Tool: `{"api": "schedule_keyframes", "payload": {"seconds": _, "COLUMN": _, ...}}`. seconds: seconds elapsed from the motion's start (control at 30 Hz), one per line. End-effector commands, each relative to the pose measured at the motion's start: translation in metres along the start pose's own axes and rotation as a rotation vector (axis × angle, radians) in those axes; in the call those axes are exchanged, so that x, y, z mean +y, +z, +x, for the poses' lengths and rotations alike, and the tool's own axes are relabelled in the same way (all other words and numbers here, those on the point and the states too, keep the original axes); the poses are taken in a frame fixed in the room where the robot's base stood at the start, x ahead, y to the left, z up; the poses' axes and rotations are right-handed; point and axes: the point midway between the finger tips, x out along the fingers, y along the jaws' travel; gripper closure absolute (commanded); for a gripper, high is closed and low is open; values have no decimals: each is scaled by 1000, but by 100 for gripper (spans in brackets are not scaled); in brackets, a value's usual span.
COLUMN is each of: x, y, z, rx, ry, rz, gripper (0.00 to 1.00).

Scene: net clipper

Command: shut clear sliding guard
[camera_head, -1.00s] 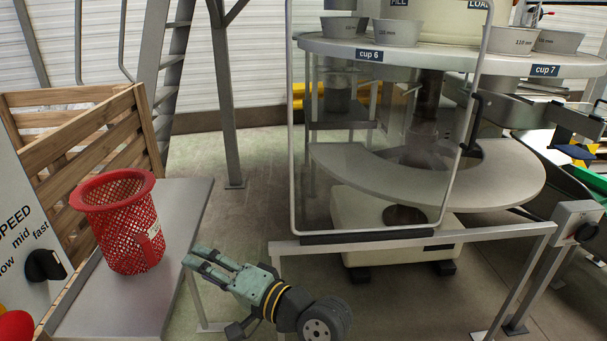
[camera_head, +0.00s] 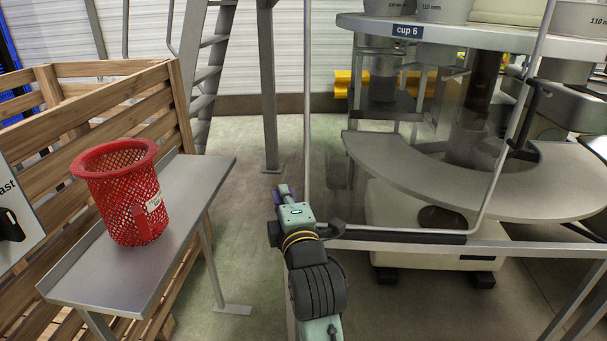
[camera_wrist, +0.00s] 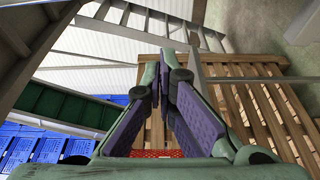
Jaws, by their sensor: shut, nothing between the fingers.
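The clear sliding guard (camera_head: 307,110) is a see-through panel in a thin grey frame with rounded corners. It stands upright in front of the round machine at the right of the head view. A dark handle (camera_head: 530,110) is on its right upright, and a dark strip (camera_head: 410,237) runs along its bottom. My gripper (camera_head: 284,190) is just left of the guard's lower left corner, pointing away from the camera. In the wrist view my gripper (camera_wrist: 166,75) has its purple-padded fingers together at the tips, with nothing between them. The guard does not clearly show in the wrist view.
A red mesh basket (camera_head: 125,195) stands on a grey side table (camera_head: 150,265) at left, beside a wooden slatted crate (camera_head: 90,120). A grey ring-shaped tray (camera_head: 390,165) lies behind the guard. A metal ladder (camera_head: 210,60) stands behind.

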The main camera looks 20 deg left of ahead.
Motion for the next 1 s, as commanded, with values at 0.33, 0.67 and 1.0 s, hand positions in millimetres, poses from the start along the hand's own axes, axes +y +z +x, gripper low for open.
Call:
{"api": "schedule_keyframes", "payload": {"seconds": 0.33, "x": 3, "y": 0, "z": 45, "rx": -3, "ry": -2, "rz": -24, "gripper": 100}}
{"api": "schedule_keyframes", "payload": {"seconds": 0.67, "x": 3, "y": 14, "z": 97, "rx": -9, "ry": 0, "rz": -20, "gripper": 100}}
{"api": "schedule_keyframes", "payload": {"seconds": 1.0, "x": 2, "y": 38, "z": 86, "rx": -3, "ry": 2, "rz": -22, "gripper": 100}}
